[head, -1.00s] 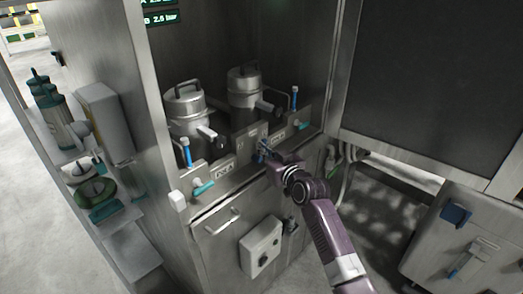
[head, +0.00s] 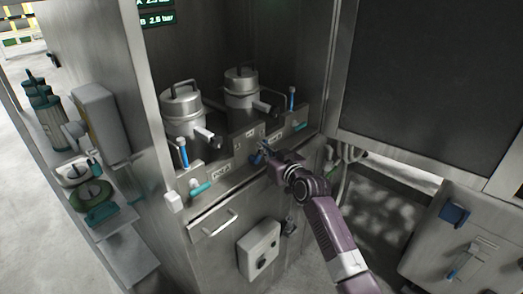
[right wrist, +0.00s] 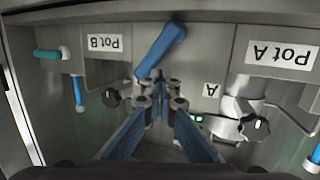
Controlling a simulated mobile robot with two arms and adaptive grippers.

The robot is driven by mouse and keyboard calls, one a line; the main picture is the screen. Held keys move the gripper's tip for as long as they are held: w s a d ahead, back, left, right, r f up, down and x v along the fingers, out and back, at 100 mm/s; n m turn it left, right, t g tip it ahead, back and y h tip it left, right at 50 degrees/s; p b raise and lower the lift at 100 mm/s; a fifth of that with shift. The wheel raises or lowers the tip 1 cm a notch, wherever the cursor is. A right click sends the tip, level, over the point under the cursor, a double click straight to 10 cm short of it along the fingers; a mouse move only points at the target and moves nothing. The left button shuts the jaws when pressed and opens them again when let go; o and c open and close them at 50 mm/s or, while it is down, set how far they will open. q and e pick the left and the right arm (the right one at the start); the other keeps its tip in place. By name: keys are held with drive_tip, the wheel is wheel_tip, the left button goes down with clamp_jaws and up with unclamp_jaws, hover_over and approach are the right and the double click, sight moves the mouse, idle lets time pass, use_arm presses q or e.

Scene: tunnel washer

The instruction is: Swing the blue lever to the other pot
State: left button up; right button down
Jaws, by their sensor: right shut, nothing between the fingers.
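The blue lever (right wrist: 162,50) shows in the right wrist view, slanted on the steel panel between the "Pot B" label (right wrist: 104,43) and a small "A" label (right wrist: 211,90). My right gripper (right wrist: 158,82) is shut and empty, its fingertips close to the lever's lower end in that view; I cannot tell whether they touch it. In the head view the right gripper (head: 266,150) is at the panel's front, between the two pots' stations, and hides most of the lever. The left pot (head: 184,110) and right pot (head: 241,88) stand upright with lids on. My left gripper is not in view.
Upright blue handles stand beside the left pot (head: 183,153) and the right pot (head: 291,98). Teal handles stick out at the front left (head: 200,188) and right (head: 300,127). Black knobs (right wrist: 254,127) are near the fingers. A cabinet with a grey box (head: 258,248) is below.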

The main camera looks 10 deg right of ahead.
drive_tip(key=shift+w+d+b, duration=0.25)
drive_tip(key=shift+d+b, duration=0.05)
drive_tip(key=shift+d, duration=0.1)
drive_tip(key=shift+w+d+f, duration=0.1)
drive_tip(key=shift+d+f, duration=0.05)
drive_tip(key=shift+f, duration=0.05)
idle(0.5)
drive_tip(key=shift+r, duration=0.35)
drive_tip(key=p+v, duration=0.7)
drive_tip(key=v, duration=0.3)
